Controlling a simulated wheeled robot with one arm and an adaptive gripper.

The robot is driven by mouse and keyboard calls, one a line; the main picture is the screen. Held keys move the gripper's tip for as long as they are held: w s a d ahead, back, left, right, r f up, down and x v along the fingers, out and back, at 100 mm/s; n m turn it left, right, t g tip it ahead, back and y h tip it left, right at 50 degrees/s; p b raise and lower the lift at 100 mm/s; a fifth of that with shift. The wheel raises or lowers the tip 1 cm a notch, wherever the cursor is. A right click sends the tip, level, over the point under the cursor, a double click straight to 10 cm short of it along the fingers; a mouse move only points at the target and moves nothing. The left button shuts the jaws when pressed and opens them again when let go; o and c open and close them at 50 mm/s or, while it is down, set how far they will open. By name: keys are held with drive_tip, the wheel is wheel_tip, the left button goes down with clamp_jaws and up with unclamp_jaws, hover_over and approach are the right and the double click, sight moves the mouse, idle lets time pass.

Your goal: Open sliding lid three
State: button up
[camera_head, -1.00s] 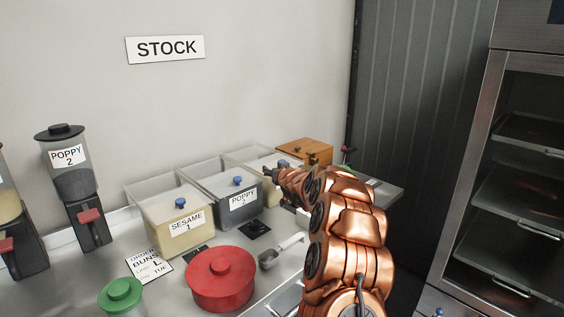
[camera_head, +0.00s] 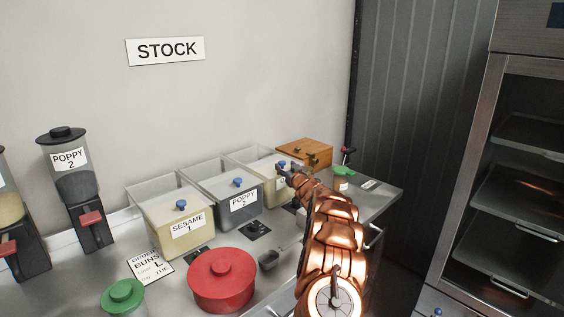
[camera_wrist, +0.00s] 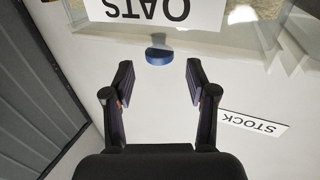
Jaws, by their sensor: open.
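Three clear bins stand in a row on the counter, each with a blue knob. The third, rightmost bin (camera_head: 248,156) has its blue knob (camera_head: 282,164) on top at the front. Its label is mostly covered by my gripper in the head view; the wrist view, upside down, shows the label (camera_wrist: 165,12) reading OATS. My gripper (camera_head: 286,172) is at the front of this bin. In the wrist view my gripper (camera_wrist: 160,68) is open and empty, with the knob (camera_wrist: 158,50) centred between and slightly beyond the fingertips, apart from both. The lid looks shut.
The sesame bin (camera_head: 185,222) and poppy bin (camera_head: 235,195) stand to the left. A wooden box (camera_head: 305,152) is behind right, with a green-topped jar (camera_head: 342,177) near it. A red pot (camera_head: 222,280), metal scoop (camera_head: 268,261) and green-lidded jar (camera_head: 123,298) occupy the front.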

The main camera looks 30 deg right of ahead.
sight(284, 163)
drive_tip(key=shift+w+d+r+p, duration=0.15)
drive_tip(key=shift+w+p, duration=0.1)
drive_tip(key=shift+w, duration=0.3)
drive_tip(key=shift+w+d+f+p, duration=0.1)
drive_tip(key=shift+w+p, duration=0.15)
drive_tip(key=shift+w, duration=0.3)
drive_tip(key=shift+w+d+r+p, duration=0.15)
drive_tip(key=shift+w+p, duration=0.1)
drive_tip(key=shift+w, duration=0.3)
drive_tip(key=shift+w+f+p, duration=0.1)
drive_tip(key=shift+w+p, duration=0.2)
drive_tip(key=shift+w, duration=0.3)
clamp_jaws()
